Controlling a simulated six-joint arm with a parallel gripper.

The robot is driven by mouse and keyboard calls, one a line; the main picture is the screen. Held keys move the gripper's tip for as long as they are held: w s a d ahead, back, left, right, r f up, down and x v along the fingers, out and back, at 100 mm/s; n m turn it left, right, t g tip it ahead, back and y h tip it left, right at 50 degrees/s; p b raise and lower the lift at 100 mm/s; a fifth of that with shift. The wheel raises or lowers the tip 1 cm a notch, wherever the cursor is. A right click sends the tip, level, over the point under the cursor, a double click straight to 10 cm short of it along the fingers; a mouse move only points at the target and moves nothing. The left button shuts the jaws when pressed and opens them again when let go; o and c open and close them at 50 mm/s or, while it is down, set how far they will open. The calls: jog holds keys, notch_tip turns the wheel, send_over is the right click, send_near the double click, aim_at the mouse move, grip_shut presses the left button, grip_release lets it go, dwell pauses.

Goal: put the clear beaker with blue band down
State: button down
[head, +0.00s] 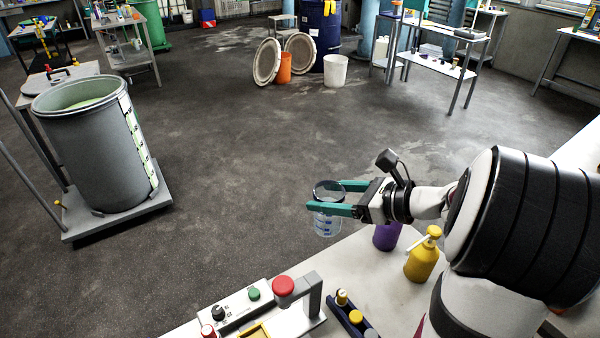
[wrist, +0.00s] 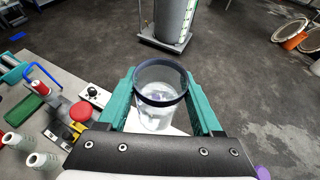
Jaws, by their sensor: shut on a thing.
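The clear beaker (head: 327,222) is held upright between the teal fingers of my gripper (head: 331,199) in the head view. Blue marks show on its lower wall, and a dark rim rings its top. In the wrist view the beaker (wrist: 160,98) sits between both fingers of my gripper (wrist: 162,100), with a dark blue band near its top. My gripper is shut on it. The beaker is in the air near the edge of the pale bench (head: 375,265); its exact height above the bench cannot be told.
A control box with a red button (head: 283,286) stands at the front of the bench. A yellow pump bottle (head: 422,258) and a purple bottle (head: 387,236) stand right of the beaker. A grey drum (head: 95,150) stands on a floor platform at left.

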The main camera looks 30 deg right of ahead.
jog(key=s+d+f, duration=0.6)
jog(key=s, duration=0.4)
jog(key=s+d+f, duration=0.5)
jog(key=s+d, duration=0.2)
jog(key=s, duration=0.4)
jog(key=shift+m, duration=0.3)
jog(key=f, duration=1)
jog(key=shift+s+d+f, duration=0.1)
jog(key=shift+s+f, duration=0.1)
jog(key=shift+f, duration=0.05)
jog(key=shift+f, duration=0.1)
jog(key=shift+c, duration=0.2)
grip_release()
